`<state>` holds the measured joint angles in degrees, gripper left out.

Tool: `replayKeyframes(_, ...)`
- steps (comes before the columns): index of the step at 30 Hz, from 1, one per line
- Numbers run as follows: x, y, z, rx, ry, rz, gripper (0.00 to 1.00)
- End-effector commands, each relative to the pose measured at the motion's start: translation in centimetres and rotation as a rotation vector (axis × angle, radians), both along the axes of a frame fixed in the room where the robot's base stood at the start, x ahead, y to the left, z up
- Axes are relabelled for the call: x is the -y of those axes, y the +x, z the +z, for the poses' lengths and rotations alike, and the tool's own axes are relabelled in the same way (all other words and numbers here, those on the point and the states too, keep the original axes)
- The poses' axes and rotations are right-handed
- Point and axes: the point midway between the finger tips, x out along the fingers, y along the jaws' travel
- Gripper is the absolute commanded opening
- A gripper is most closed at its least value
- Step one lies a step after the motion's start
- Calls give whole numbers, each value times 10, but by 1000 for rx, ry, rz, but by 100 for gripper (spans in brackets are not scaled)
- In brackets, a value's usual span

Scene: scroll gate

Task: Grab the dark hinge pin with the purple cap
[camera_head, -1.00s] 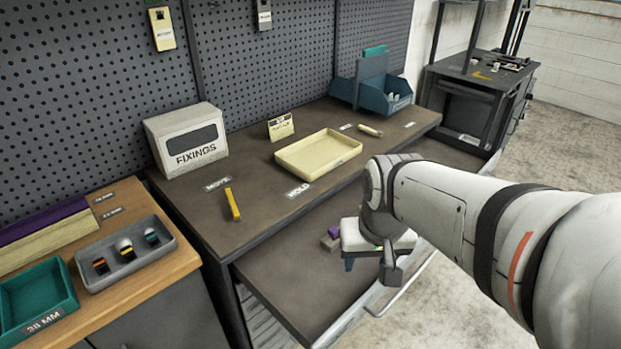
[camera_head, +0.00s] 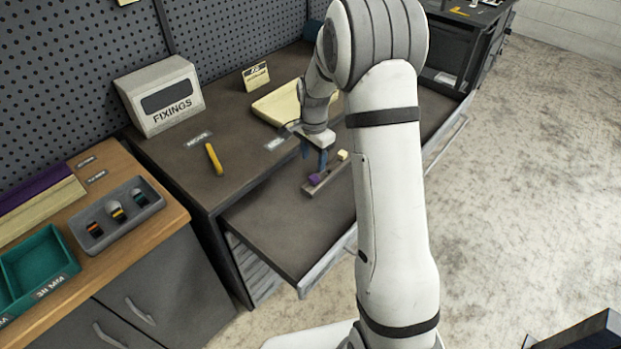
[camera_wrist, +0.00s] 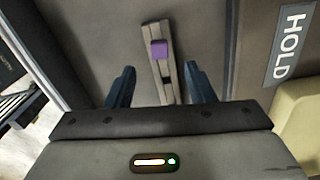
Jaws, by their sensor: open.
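The purple cap (camera_head: 314,180) shows on a narrow grey-brown holder (camera_head: 308,191) lying on the open drawer's surface. In the wrist view the purple cap (camera_wrist: 158,49) sits on the holder (camera_wrist: 153,32), ahead of my fingertips and roughly between their lines. The dark pin itself is not clearly visible. My gripper (camera_head: 314,157) is over the drawer close to the holder, with blue fingers pointing down. In the wrist view my gripper (camera_wrist: 161,85) is open, with its fingers apart on both sides of the holder and nothing held.
A cream-capped piece (camera_head: 342,155) stands at the holder's other end. The cream HOLD tray (camera_head: 275,105) is on the bench behind. A yellow piece (camera_head: 214,158) and the FIXINGS box (camera_head: 160,95) are to the left. The drawer's front left area is bare.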

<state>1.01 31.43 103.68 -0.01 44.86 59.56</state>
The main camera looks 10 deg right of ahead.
Motion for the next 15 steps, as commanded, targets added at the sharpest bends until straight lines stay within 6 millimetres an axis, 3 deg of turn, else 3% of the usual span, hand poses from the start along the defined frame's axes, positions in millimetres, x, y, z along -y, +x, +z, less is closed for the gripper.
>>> replayKeyframes(15, 2, -1, -66, -4, 0, -1, 49)
